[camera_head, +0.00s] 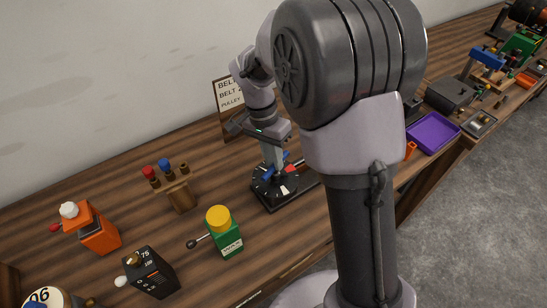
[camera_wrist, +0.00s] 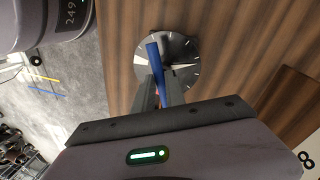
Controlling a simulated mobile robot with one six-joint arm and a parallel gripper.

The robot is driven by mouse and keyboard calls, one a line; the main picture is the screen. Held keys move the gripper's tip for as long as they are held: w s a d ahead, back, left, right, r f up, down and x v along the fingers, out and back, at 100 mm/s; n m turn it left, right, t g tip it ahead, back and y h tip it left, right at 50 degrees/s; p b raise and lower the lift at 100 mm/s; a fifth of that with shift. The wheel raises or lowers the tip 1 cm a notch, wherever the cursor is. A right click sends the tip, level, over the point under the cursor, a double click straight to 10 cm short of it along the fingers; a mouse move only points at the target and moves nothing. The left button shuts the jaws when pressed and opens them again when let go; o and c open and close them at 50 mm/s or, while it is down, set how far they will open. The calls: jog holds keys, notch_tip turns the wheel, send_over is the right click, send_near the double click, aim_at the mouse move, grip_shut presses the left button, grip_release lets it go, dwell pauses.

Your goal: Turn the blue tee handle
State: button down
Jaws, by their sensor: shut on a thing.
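The blue tee handle (camera_head: 268,175) sits on a round dark dial with white marks (camera_head: 288,189), on a dark base on the bench. In the wrist view the blue handle (camera_wrist: 155,58) runs up from between my fingers across the dial (camera_wrist: 184,50). My gripper (camera_head: 274,165) points down over the dial and is shut on the handle. In the wrist view my gripper (camera_wrist: 160,90) has a finger on each side of the blue bar. The lower part of the handle is hidden by my fingers.
A green box with a yellow knob (camera_head: 222,230) stands left of the dial. A wooden rack with red and blue pegs (camera_head: 178,192), an orange box (camera_head: 98,232) and a black box (camera_head: 150,272) stand farther left. A purple tray (camera_head: 433,132) lies to the right.

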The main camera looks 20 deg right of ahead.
jog(key=m+y, duration=0.1)
jog(key=m, duration=0.5)
jog(key=shift+w+d+m, duration=0.1)
jog(key=shift+m, duration=0.2)
jog(key=m+y+b, duration=0.1)
jog(key=m+b, duration=0.1)
jog(key=m, duration=0.4)
jog(key=shift+d+f, duration=0.1)
jog(key=shift+d, duration=0.05)
jog(key=m+y+b, duration=0.1)
jog(key=m, duration=0.3)
jog(key=shift+d+m, duration=0.15)
jog(key=shift+m, duration=0.25)
jog(key=shift+m+t+b, duration=0.5)
jog(key=shift+m+b, duration=0.4)
jog(key=shift+m, duration=1.3)
jog(key=c, duration=1.4)
grip_release()
